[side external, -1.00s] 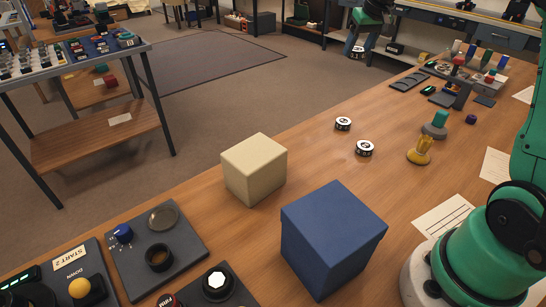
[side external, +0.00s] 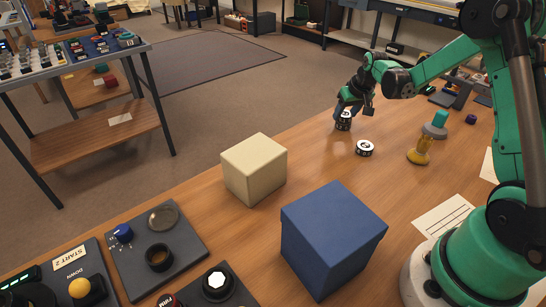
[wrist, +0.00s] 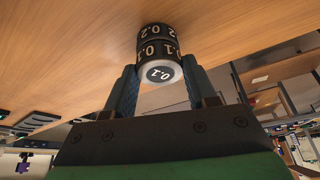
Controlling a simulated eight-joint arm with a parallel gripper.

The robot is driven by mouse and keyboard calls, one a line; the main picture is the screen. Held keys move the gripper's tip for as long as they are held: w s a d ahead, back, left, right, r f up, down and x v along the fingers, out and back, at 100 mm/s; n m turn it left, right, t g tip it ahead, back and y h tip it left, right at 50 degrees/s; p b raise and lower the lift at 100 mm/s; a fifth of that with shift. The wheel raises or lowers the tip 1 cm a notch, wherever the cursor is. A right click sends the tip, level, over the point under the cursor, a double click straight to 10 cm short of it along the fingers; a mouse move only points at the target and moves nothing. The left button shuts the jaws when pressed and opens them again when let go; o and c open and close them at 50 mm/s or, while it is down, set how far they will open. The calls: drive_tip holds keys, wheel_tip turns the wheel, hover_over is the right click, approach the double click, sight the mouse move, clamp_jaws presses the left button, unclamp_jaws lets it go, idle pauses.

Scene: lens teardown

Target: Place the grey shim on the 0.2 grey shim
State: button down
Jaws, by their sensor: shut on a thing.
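My gripper (side external: 347,106) is over the far edge of the wooden table, its fingers pointing down. In the wrist view its two fingers (wrist: 160,80) are shut on a dark shim with a pale end face marked 0.1 (wrist: 161,72). Directly beneath it is the shim marked 0.2 (wrist: 154,29), resting on the table; it also shows in the side view (side external: 344,127). The two look lined up and in contact, though a small gap is hard to rule out. Another black-and-white shim (side external: 365,148) lies apart, nearer the camera.
A cream box (side external: 254,169) and a blue box (side external: 333,240) stand nearer the camera. A yellow piece (side external: 418,156) and a grey base with a teal top (side external: 436,126) stand to the right. Control panels (side external: 155,245) are at the lower left. The table around the separate shim is clear.

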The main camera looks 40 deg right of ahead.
drive_tip(key=shift+f, duration=0.1)
drive_tip(key=shift+c, duration=1.4)
unclamp_jaws()
drive_tip(key=v, duration=1.2)
drive_tip(key=s+a+n+t+y, duration=0.1)
drive_tip(key=s+a, duration=0.3)
drive_tip(key=a, duration=0.6)
drive_tip(key=s+a+n+t, duration=0.2)
drive_tip(key=s+a+n, duration=0.1)
drive_tip(key=a, duration=0.7)
drive_tip(key=shift+s+n+y, duration=0.3)
drive_tip(key=shift+s+y, duration=0.1)
drive_tip(key=shift+s, duration=0.05)
drive_tip(key=shift+a, duration=0.15)
